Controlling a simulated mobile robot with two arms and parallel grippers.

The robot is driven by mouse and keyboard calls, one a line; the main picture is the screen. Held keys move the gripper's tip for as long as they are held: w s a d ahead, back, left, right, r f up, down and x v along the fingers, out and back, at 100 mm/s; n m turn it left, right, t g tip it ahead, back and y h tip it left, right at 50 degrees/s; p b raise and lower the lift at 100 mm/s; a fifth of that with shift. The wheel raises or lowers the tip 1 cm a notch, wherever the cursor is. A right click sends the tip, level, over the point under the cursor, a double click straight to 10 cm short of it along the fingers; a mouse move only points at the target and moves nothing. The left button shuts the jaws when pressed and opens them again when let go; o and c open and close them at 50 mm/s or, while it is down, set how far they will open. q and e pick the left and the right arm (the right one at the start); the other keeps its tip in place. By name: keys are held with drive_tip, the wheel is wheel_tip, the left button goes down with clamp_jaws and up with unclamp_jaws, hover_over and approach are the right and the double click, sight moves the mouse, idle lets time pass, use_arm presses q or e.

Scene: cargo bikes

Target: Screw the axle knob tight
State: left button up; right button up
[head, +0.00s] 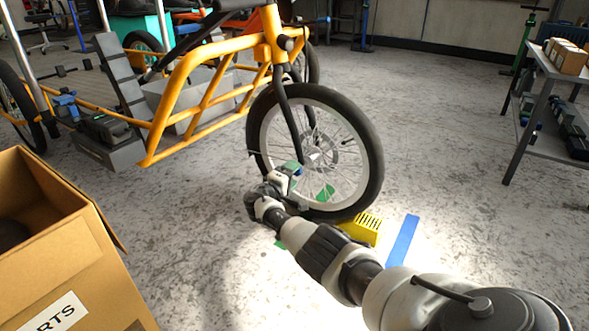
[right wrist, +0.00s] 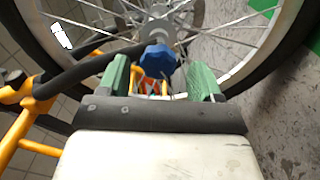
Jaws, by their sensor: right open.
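The blue axle knob (right wrist: 158,59) shows at the hub of the front wheel in the right wrist view. The wheel (head: 371,150) belongs to an orange cargo bike (head: 190,75) and stands upright. My right gripper (head: 309,181) is in front of the wheel's lower spokes in the head view. In the right wrist view its green fingers (right wrist: 160,68) are open, with the knob seen between and just beyond their tips. Whether they touch it is unclear. My left gripper is out of view.
A yellow block (head: 362,229) sits by the tyre's foot, next to a blue floor strip (head: 402,242). An open cardboard box (head: 75,255) stands at the lower left. A grey shelf table (head: 545,100) is at the right. The floor between is clear.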

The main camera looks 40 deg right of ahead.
drive_tip(key=p+v, duration=0.5)
drive_tip(key=v, duration=0.4)
